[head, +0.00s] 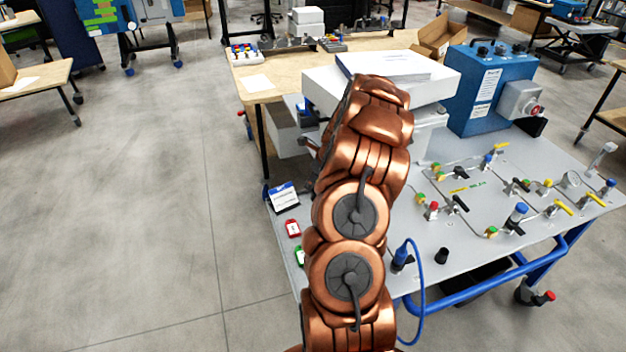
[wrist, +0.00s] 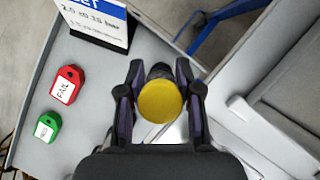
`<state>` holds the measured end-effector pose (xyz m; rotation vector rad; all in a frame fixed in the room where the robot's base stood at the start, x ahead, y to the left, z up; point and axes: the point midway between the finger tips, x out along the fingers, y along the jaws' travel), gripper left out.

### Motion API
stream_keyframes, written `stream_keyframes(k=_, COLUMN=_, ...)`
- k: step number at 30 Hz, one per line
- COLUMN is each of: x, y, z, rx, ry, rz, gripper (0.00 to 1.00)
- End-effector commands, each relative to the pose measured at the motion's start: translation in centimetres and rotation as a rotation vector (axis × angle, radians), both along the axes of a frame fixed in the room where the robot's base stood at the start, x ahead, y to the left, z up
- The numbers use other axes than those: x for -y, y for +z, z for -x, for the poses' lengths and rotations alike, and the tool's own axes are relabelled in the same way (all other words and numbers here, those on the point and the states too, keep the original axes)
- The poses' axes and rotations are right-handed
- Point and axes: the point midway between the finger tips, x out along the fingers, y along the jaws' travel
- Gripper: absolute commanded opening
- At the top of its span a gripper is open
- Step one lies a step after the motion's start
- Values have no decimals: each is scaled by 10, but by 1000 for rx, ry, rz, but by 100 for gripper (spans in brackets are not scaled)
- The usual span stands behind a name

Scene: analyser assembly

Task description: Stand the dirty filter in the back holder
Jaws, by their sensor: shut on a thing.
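My gripper (wrist: 160,73) is shut on the dirty filter (wrist: 159,101), which shows a round yellow-brown end face between the two dark fingers in the wrist view. A dark part shows just beyond that face. In the head view my copper arm hides the filter and most of the gripper. A black cup-like holder (head: 441,256) stands empty-looking near the front of the grey bench top (head: 470,225); I cannot tell if it is the back holder. No other holder is clearly visible.
A red tag (wrist: 67,85), a green tag (wrist: 47,126) and a sign card (wrist: 97,22) stand along the bench's left edge. A white instrument (head: 440,88), a blue box (head: 487,90) and several valves with tubing occupy the bench. A blue cable (head: 421,290) loops at the front.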

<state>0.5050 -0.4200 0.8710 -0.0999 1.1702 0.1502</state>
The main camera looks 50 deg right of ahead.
Motion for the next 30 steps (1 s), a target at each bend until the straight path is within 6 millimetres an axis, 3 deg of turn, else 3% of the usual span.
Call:
stream_keyframes(k=13, x=0, y=0, z=0, rx=0, ry=0, rz=0, gripper=0)
stream_keyframes(k=14, x=0, y=0, z=0, rx=0, ry=0, rz=0, gripper=35)
stream_keyframes(k=15, x=0, y=0, z=0, rx=1, ry=0, rz=0, gripper=40)
stream_keyframes(k=22, x=0, y=0, z=0, rx=0, ry=-1, rz=0, gripper=63)
stream_keyframes(k=30, x=0, y=0, z=0, rx=0, ry=0, rz=0, gripper=64)
